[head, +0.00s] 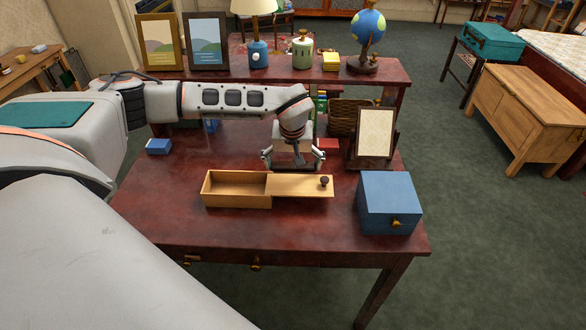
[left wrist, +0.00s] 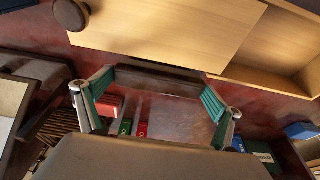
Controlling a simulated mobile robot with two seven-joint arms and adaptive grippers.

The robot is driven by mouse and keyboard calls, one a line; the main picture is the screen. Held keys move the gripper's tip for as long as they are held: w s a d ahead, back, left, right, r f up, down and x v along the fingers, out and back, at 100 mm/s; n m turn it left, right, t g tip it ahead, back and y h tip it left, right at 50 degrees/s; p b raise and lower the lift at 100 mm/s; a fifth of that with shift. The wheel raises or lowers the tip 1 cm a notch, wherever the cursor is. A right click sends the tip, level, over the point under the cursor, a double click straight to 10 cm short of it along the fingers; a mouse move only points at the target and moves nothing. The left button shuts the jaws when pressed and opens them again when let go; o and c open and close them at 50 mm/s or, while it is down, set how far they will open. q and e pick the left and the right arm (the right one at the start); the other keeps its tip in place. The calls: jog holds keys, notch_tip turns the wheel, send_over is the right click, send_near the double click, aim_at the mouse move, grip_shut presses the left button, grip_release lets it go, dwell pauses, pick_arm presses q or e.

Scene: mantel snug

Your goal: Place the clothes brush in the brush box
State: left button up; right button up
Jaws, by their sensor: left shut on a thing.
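The brush box is a long pale wooden box (head: 235,204) near the front middle of the table. Its sliding lid (head: 300,185), with a dark knob, covers the right part; the left part is open and its visible inside looks empty. My left gripper (head: 293,163) is just behind the box, pointing down. In the left wrist view its green-padded fingers (left wrist: 158,92) are shut on a dark brown bar, which looks like the clothes brush (left wrist: 160,80). The lid (left wrist: 165,35) also shows there, beyond the bar. Most of the brush is hidden in the head view. My right gripper is not seen.
A blue box (head: 388,200) stands to the right of the brush box. A framed stand (head: 374,133) and a basket (head: 348,116) are behind. A small blue box (head: 158,146) lies at the left, and a red one (head: 328,145) behind. The table's front left is clear.

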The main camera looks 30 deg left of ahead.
pick_arm(q)
notch_tip(320, 180, up, 17)
jog(key=p, duration=0.2)
jog(key=s+d+f+m, duration=0.1)
jog(key=s+d+m, duration=0.2)
jog(key=s+d, duration=0.3)
jog(key=s+d+f+m+h, duration=0.1)
jog(key=s+d+f+m, duration=0.1)
jog(key=s+d, duration=0.4)
jog(key=shift+s+d+f+m+t+h, duration=0.3)
jog(key=shift+s+m, duration=0.15)
jog(key=shift+m, duration=0.25)
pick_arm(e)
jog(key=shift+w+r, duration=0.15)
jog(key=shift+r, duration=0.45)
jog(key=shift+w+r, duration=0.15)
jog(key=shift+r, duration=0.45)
pick_arm(q)
jog(key=shift+r, duration=0.1)
